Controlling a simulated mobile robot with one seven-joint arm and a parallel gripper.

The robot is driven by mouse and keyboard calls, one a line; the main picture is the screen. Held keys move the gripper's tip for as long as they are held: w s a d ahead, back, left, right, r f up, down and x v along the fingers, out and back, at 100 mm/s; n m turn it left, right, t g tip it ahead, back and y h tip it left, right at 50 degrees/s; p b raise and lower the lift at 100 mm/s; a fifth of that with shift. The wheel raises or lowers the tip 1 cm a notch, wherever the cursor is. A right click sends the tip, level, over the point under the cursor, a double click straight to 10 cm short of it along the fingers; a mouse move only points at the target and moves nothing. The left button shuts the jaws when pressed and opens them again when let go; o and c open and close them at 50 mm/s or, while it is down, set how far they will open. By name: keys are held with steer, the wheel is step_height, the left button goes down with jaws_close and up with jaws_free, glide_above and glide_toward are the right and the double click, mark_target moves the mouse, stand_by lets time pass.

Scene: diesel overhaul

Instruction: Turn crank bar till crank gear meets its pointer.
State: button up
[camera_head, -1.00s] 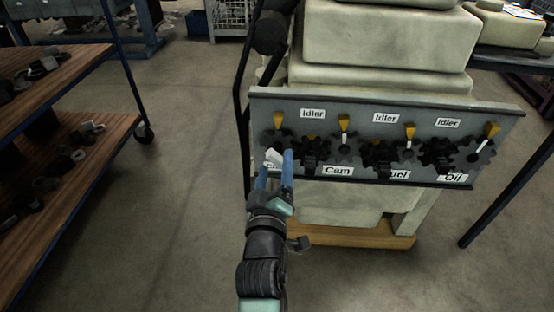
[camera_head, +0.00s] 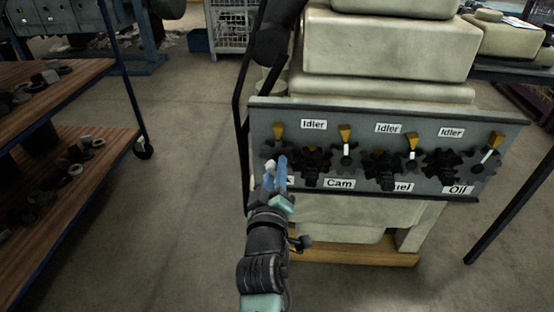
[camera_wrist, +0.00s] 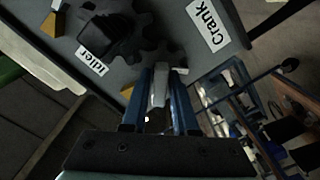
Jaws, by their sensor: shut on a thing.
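My gripper (camera_head: 276,164) is at the left end of the grey gear board (camera_head: 390,112). Its blue fingers are shut on the pale crank bar (camera_wrist: 158,85), which shows between them in the wrist view. The dark crank gear (camera_head: 270,150) is mostly hidden behind the fingers. Its yellow pointer (camera_head: 278,131) sits just above it; the pointer also shows in the wrist view (camera_wrist: 127,90), left of the fingers. The "Crank" label (camera_wrist: 207,22) is readable in the wrist view. I cannot tell whether the gear's mark lines up with the pointer.
Several dark gears stand along the board, including the Cam gear (camera_head: 312,165), the Fuel gear (camera_head: 383,168) and the Oil gear (camera_head: 441,167). A pale engine (camera_head: 390,50) stands behind. A wooden shelf (camera_head: 95,180) with loose parts is at left, with clear floor between.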

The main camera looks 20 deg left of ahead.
jaws_close()
steer(key=shift+f+m+b, duration=0.15)
steer(key=shift+m+b, duration=0.35)
steer(key=shift+m, duration=1.4)
steer(key=shift+b, duration=0.3)
steer(key=shift+m, duration=0.6)
steer(key=shift+m+b, duration=0.4)
steer(key=shift+m, duration=0.8)
